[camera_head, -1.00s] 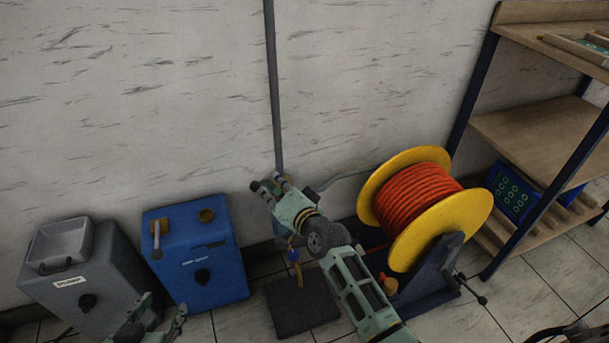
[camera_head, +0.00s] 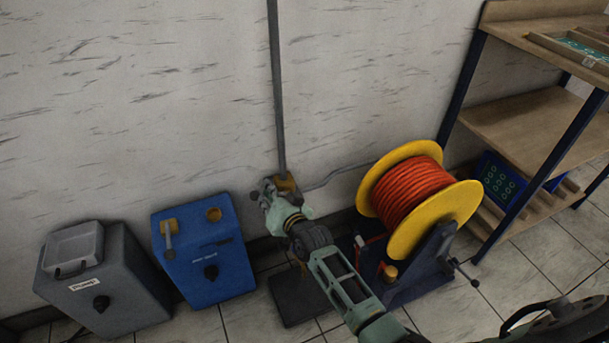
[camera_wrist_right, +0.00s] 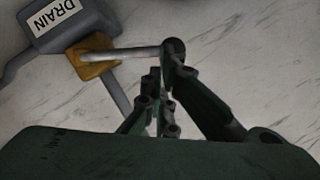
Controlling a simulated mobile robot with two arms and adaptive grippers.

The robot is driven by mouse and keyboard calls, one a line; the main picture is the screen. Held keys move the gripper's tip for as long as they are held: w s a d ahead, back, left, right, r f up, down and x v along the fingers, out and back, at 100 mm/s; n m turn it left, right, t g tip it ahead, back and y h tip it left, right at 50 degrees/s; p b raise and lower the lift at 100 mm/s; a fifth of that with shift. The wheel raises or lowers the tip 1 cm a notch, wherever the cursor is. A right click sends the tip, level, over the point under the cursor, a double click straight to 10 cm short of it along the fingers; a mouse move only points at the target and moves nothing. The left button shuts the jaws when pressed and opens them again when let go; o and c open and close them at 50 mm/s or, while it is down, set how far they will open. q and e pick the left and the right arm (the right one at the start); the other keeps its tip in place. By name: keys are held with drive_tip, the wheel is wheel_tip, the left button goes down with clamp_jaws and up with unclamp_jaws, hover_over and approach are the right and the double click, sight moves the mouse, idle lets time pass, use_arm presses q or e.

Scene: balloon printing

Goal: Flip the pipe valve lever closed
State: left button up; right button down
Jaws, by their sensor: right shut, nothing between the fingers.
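In the right wrist view the pipe valve has a yellow-orange body (camera_wrist_right: 93,60) on a grey pipe (camera_wrist_right: 118,92). Its pale lever (camera_wrist_right: 135,53) sticks out sideways to the right and ends in a dark knob (camera_wrist_right: 174,47). My right gripper (camera_wrist_right: 160,85) is shut and empty, its fingers close beside the knob end; whether they touch it I cannot tell. In the head view the right gripper (camera_head: 266,190) is at the wall, and the yellow valve body (camera_head: 287,183) shows just beside it. The lever is hidden there. My left gripper is not in view.
A grey box labelled DRAIN (camera_wrist_right: 68,22) sits beside the valve. A cable reel (camera_head: 415,195) stands right of my right arm. A blue box (camera_head: 205,255) and a grey box (camera_head: 98,285) stand at left. A wooden shelf (camera_head: 530,120) is at right.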

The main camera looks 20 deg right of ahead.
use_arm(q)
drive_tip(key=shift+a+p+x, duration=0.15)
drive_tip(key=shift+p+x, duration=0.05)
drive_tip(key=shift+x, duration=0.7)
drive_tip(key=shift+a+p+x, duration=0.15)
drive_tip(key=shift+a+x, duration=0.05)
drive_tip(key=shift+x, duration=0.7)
use_arm(e)
drive_tip(key=shift+a+f+n, duration=0.6)
drive_tip(key=shift+a+f, duration=0.15)
drive_tip(key=shift+f, duration=0.2)
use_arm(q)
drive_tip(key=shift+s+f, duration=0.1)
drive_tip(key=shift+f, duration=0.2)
use_arm(e)
drive_tip(key=shift+a+f, duration=0.15)
drive_tip(key=shift+f, duration=0.05)
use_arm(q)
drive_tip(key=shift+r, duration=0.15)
use_arm(e)
drive_tip(key=shift+r, duration=0.1)
